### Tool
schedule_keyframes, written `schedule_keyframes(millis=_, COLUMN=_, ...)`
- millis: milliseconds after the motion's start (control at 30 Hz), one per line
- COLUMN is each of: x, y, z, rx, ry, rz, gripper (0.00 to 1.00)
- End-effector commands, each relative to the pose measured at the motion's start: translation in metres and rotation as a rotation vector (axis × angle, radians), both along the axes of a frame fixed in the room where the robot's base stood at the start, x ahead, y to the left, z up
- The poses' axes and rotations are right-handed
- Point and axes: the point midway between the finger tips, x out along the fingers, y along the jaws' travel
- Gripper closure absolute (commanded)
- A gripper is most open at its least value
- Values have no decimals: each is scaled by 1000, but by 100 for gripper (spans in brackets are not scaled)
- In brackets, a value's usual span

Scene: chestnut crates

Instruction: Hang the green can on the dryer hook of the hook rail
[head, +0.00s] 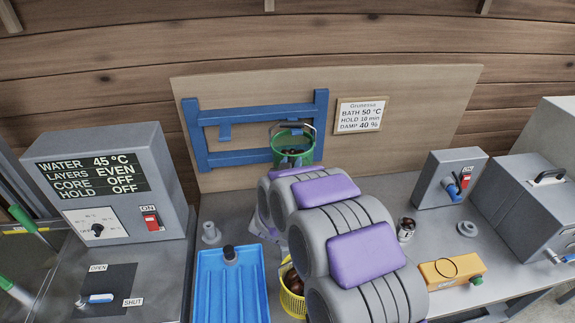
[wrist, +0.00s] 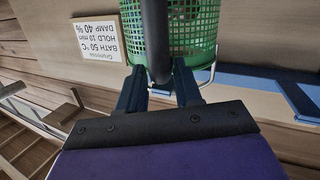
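The green can (head: 281,143) has mesh sides, a raised handle and dark contents. It is upright in front of the right part of the blue hook rail (head: 241,157), near the right post. It also shows upside down in the wrist view (wrist: 194,28). My gripper (wrist: 159,76) has its two dark fingers on either side of the black handle grip, with no clear gap, so it looks shut on it. In the head view my arm hides the gripper. I cannot tell whether the handle touches a hook behind the can.
A sign (head: 361,115) is right of the rail. A grey control box (head: 110,185) is left; a switch box (head: 449,180) and an orange block (head: 452,270) are right.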

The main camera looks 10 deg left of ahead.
Motion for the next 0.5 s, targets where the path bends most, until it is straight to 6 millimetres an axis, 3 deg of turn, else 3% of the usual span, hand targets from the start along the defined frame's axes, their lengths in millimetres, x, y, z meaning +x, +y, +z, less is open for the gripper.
schedule_keyframes(millis=200, x=0, y=4, z=-1, rx=-3, ry=1, rz=-1, gripper=45)
schedule_keyframes(millis=500, x=-2, y=7, z=-2, rx=-5, ry=3, rz=-1, gripper=45)
